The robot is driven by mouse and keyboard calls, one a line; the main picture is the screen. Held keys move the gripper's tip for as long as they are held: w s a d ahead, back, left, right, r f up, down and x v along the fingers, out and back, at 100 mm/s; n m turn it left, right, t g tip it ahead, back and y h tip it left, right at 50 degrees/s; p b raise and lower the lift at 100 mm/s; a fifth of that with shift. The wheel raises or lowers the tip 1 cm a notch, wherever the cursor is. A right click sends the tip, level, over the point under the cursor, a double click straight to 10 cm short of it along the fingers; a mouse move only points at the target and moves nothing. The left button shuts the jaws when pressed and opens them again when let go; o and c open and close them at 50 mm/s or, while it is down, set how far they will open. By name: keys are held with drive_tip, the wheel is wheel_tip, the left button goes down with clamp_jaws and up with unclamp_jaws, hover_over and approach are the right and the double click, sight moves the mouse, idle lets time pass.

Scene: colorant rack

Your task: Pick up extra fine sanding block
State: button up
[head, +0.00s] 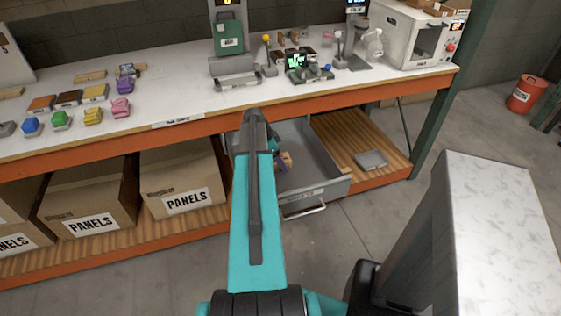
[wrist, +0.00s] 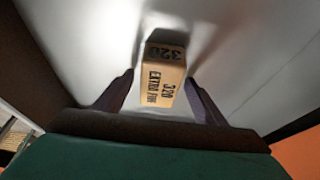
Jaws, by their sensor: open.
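The extra fine sanding block (wrist: 160,75) is a tan block with dark print reading "320" and "EXTRA FINE". In the wrist view it sits between the two dark fingers of my gripper (wrist: 160,80). The gripper is open, one finger on each side of the block. I cannot tell whether either finger touches it. In the head view a tan block (head: 287,160) shows inside the open grey drawer (head: 325,185), beside my arm. My arm hides much of the gripper there.
The drawer is pulled out under the white workbench (head: 190,95), with its walls around the gripper. Cardboard boxes (head: 182,180) stand on the lower shelf to the left. A grey item (head: 371,160) lies on the wooden shelf to the right. Colored blocks and devices stand on the bench.

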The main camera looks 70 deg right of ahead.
drive_tip(key=shift+c, duration=0.2)
drive_tip(key=c, duration=1.1)
drive_tip(key=shift+r, duration=0.2)
drive_tip(key=shift+r+b, duration=0.85)
drive_tip(key=shift+r, duration=3.95)
